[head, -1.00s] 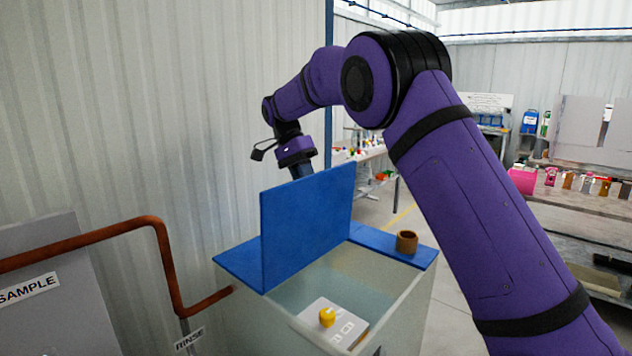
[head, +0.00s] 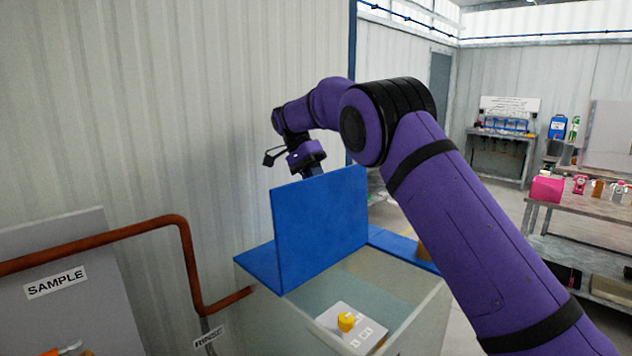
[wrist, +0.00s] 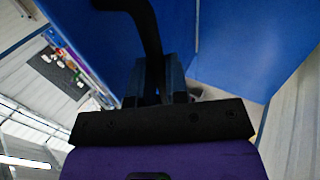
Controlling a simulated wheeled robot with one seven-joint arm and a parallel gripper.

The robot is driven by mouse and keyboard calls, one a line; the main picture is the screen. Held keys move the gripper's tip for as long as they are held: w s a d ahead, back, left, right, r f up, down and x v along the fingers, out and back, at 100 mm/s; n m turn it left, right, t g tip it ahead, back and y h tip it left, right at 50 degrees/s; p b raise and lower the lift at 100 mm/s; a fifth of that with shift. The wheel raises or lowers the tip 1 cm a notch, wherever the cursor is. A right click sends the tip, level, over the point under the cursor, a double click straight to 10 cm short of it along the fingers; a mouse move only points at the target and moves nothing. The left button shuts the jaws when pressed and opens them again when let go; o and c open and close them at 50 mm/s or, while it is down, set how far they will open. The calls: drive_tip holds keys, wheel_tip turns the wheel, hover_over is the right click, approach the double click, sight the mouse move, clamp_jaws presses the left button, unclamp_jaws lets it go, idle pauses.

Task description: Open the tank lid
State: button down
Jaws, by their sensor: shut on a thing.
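The tank lid (head: 320,225) is a flat blue panel standing upright across the open top of the pale tank (head: 405,325). My gripper (head: 313,170) is behind the lid's top edge in the head view, and its fingertips are hidden there. In the wrist view my gripper (wrist: 162,85) is shut around a dark curved bar (wrist: 150,45), which looks like the lid's handle. The blue lid surface (wrist: 100,40) fills much of that view close by. Inside the tank, a pale block with a yellow knob (head: 346,321) shows through the opening.
A copper pipe (head: 184,250) runs at the tank's left, near the SAMPLE (head: 56,283) and RINSE signs. A corrugated wall (head: 180,110) stands close behind the lid. A brown cup-like fitting (head: 424,252) on the tank's right is partly behind my arm. Benches stand farther right.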

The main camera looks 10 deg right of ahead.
drive_tip(key=c, duration=1.1)
unclamp_jaws()
drive_tip(key=shift+f, duration=0.3)
drive_tip(key=shift+r, duration=1.65)
drive_tip(key=shift+s+r, duration=0.15)
drive_tip(key=shift+r, duration=0.1)
drive_tip(key=s, duration=0.5)
drive_tip(key=s+d+r, duration=0.1)
drive_tip(key=s, duration=0.4)
drive_tip(key=s+d, duration=0.1)
drive_tip(key=s, duration=0.4)
drive_tip(key=shift+s+r, duration=0.15)
drive_tip(key=shift+s, duration=0.15)
